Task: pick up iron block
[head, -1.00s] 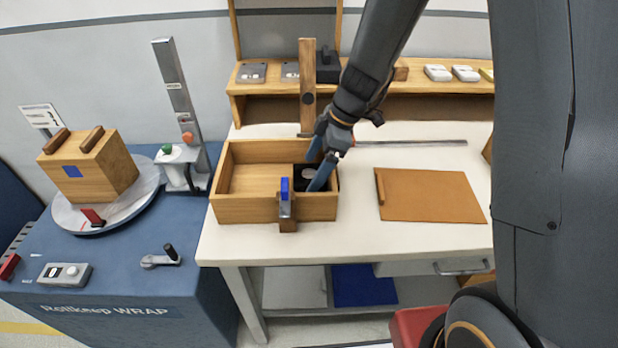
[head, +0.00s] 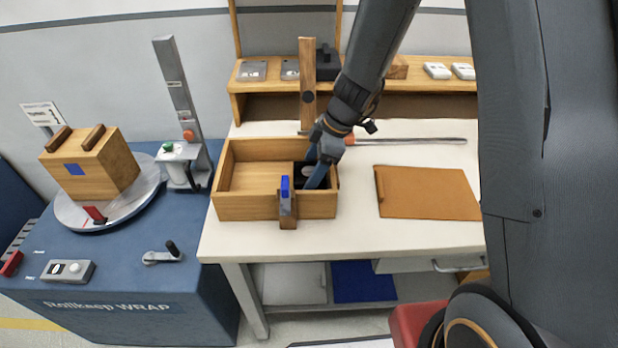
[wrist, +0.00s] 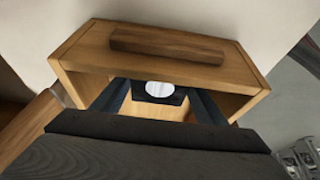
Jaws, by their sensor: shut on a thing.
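The iron block (head: 299,177) is dark, with a pale round disc on its top. It sits in the right compartment of an open wooden box (head: 247,207) on the white bench. My gripper (head: 314,180) reaches down into that compartment and is shut on the block. The wrist view shows the block (wrist: 160,89) between my two blue-dark fingers (wrist: 160,98), inside the wooden walls. In the head view, my fingers and the box wall hide part of the block.
A wooden post (head: 308,80) stands behind the box. A metal rod (head: 420,140) and a brown board (head: 425,192) lie to the right. A blue-tipped clamp (head: 286,205) is at the box front. A turntable with a wooden crate (head: 90,165) stands left.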

